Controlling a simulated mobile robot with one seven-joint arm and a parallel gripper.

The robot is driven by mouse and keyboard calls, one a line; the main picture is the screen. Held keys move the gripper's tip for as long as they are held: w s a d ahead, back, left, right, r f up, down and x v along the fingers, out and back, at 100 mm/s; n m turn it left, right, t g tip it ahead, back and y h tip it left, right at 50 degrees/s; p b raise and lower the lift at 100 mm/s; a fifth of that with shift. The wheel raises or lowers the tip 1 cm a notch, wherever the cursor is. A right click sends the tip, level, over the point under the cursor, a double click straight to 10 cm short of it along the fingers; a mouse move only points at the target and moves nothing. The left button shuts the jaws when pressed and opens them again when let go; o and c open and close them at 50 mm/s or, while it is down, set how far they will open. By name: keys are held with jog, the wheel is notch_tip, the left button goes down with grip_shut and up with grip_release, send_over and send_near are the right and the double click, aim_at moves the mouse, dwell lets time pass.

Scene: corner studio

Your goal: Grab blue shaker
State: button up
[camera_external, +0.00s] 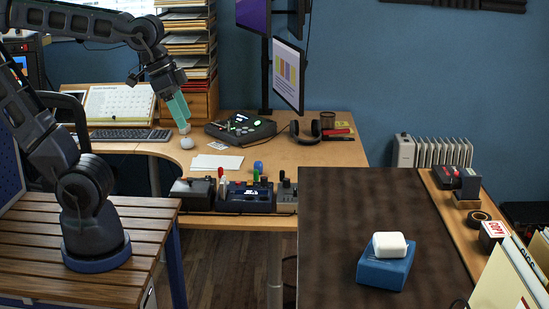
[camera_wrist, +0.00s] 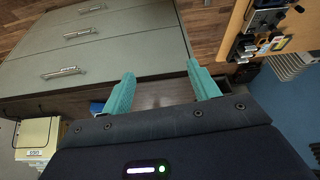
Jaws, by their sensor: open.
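A small blue object (camera_external: 258,166), possibly the blue shaker, stands on the wooden desk behind the row of control boxes; it is too small to be sure. My gripper (camera_external: 179,110), with teal fingers, hangs over the left part of the desk, to the left of the blue object and well apart from it. In the wrist view my gripper (camera_wrist: 160,72) shows its two fingers spread with nothing between them. A bit of blue (camera_wrist: 97,108) shows beside the left finger there; I cannot tell what it is.
A blue box (camera_external: 384,272) with a white rounded item (camera_external: 390,245) on it sits on the dark table (camera_external: 335,215). Control boxes (camera_external: 250,196) line the desk's front edge. A round whitish item (camera_external: 187,143) is below my gripper. The wrist view shows grey drawers (camera_wrist: 100,50).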

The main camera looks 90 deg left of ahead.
jog(key=w+a+r+n+g, duration=0.15)
jog(key=w+a+n, duration=0.35)
jog(key=w+a, duration=1.1)
jog(key=w+a+f+n, duration=0.2)
jog(key=w+a, duration=0.1)
jog(key=a, duration=0.5)
jog(key=w+a+f+n+g, duration=0.1)
jog(key=w+a+f, duration=0.1)
jog(key=w+a, duration=0.35)
jog(key=w+a+f+n, duration=0.2)
jog(key=a+f, duration=0.1)
jog(key=a, duration=0.6)
jog(key=n+g, duration=0.2)
jog(key=n, duration=0.5)
send_over(258, 162)
jog(key=f, duration=3)
jog(key=shift+w+f, duration=0.2)
jog(key=shift+f, duration=0.15)
jog(key=shift+s+f, duration=0.1)
jog(key=shift+f, duration=0.15)
notch_tip(258, 162, down, 10)
jog(key=shift+f, duration=0.25)
jog(key=shift+c, duration=0.3)
